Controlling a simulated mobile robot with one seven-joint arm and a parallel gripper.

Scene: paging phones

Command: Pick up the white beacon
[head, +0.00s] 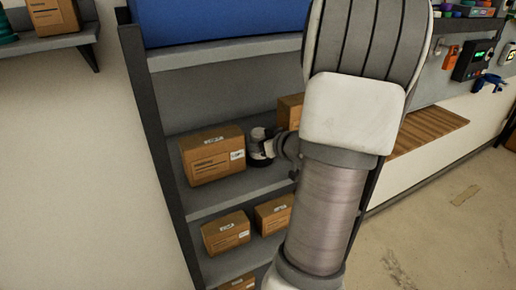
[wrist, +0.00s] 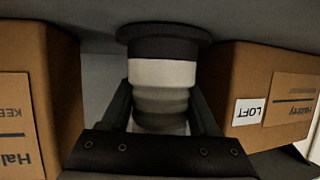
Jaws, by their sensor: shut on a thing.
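The white beacon (wrist: 162,72) has a pale ribbed body and a dark round base. In the wrist view its base is toward the top of the picture, by the grey shelf surface. My gripper (wrist: 160,108) has one finger on each side of the body and is shut on it. In the head view the beacon (head: 257,143) is small, on the middle shelf between two cardboard boxes, and my gripper (head: 268,150) reaches it from the right. Whether the base touches the shelf is unclear.
A cardboard box (head: 213,155) stands close left of the beacon, and another box (head: 290,111) is behind my arm to the right. Both flank my gripper closely in the wrist view. More boxes (head: 226,232) sit on the shelf below. A blue bin (head: 215,20) is above.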

